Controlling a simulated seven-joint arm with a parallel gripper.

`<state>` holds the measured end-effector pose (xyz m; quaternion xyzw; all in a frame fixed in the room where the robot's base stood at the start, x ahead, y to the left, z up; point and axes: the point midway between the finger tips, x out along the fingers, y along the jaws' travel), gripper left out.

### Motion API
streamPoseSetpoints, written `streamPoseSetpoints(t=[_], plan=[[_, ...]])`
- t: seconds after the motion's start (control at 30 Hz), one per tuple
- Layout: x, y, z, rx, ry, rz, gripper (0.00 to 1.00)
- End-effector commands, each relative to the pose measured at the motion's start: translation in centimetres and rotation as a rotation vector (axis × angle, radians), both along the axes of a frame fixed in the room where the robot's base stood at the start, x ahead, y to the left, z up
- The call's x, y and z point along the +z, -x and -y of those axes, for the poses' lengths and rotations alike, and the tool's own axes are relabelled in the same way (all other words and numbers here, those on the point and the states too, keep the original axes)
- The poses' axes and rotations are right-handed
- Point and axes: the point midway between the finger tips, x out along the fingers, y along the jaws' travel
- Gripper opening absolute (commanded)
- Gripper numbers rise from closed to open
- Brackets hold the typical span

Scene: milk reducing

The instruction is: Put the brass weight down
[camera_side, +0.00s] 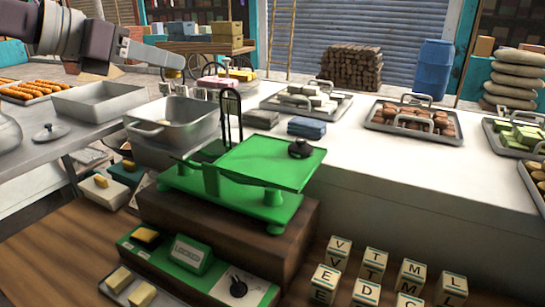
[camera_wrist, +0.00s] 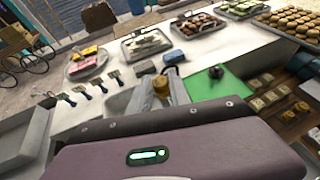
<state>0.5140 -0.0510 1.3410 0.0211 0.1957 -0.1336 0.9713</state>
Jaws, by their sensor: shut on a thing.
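My gripper (camera_side: 176,62) reaches in from the upper left in the side view, above the far side of the counter. It is shut on a small brass weight (camera_side: 172,74), which shows just under the fingertips. In the wrist view the brass weight (camera_wrist: 161,84) sits between the two fingers. The green scale (camera_side: 262,163) stands on a wooden block to the right of and nearer than my gripper. A dark round knobbed weight (camera_side: 300,148) sits on its flat green platform; it also shows in the wrist view (camera_wrist: 216,72). The held weight's underside is unclear.
A grey metal pan (camera_side: 172,118) stands left of the scale, below my gripper. An empty tray (camera_side: 98,101) is further left. Blue folded cloths (camera_side: 307,127) and trays of goods (camera_side: 307,100) lie behind the scale.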

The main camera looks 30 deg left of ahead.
Motion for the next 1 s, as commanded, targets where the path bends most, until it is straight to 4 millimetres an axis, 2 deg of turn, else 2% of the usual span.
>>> streamPoseSetpoints(t=[0.3,0.4,0.47,0.53,0.9,1.0], plan=[[-2.9,-2.7,9.7,-0.401,-0.001,0.001,0.00],[-3.7,-3.0,12.1,-0.482,-0.007,0.008,0.00],[-4.2,-3.1,12.8,-0.505,-0.009,0.009,0.00],[-5.8,-3.1,13.1,-0.516,-0.007,0.006,0.00],[-13.2,-3.0,13.1,-0.516,-0.009,0.005,0.00],[-14.1,-3.1,13.0,-0.514,-0.011,0.010,0.00]])
